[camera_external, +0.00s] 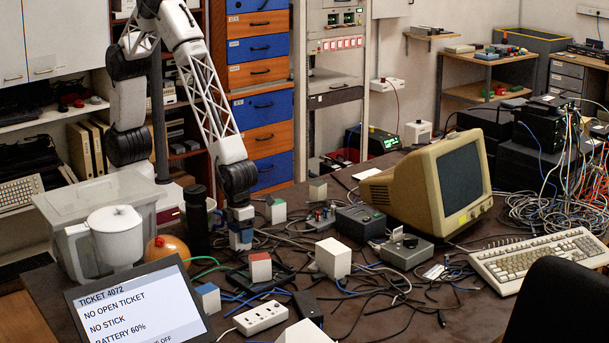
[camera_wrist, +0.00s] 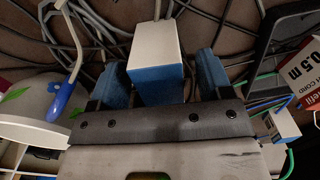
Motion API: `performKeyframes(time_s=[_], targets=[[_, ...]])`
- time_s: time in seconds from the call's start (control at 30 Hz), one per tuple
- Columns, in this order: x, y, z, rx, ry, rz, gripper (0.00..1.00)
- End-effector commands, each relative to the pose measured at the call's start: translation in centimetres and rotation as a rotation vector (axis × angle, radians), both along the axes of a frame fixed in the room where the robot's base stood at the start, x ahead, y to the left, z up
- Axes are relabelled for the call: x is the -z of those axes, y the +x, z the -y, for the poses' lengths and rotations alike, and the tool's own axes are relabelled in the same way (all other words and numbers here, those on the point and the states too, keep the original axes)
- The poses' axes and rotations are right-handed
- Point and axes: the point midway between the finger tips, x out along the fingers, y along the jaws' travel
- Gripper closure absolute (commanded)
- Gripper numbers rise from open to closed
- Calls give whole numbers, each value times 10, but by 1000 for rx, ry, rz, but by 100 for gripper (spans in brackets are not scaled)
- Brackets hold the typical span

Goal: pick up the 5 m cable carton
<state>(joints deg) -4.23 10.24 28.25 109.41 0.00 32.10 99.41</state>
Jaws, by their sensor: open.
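My gripper (camera_external: 240,232) is low over the cluttered table in the external view, pointing down. In the wrist view my gripper (camera_wrist: 160,66) is open, with one blue finger on each side of a carton with a pale top and blue side (camera_wrist: 155,50). A narrow gap shows at its right; I cannot tell whether either finger touches it. No length is readable on this carton. A red-and-white carton (camera_wrist: 298,72) at the right edge of the wrist view carries a label that seems to read "0.5 m". No carton clearly marked 5 m is readable.
Loose cables surround the gripper. Nearby stand a green-and-white carton (camera_external: 276,211), a red-topped carton (camera_external: 260,267), a blue-and-white carton (camera_external: 207,298) and a white box (camera_external: 333,258). A dark cylinder (camera_external: 196,222) is close left; a beige monitor (camera_external: 428,185) stands right.

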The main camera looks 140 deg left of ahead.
Motion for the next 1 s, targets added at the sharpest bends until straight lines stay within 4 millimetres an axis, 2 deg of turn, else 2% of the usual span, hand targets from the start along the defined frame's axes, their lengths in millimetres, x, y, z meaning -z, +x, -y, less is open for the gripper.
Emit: performKeyframes(time_s=[0.2, 0.73, 1.0], targets=[[12, 0, 0, 0, 0, -1, 28], [12, 0, 0, 0, 0, 0, 28], [12, 0, 0, 0, 0, 0, 69]])
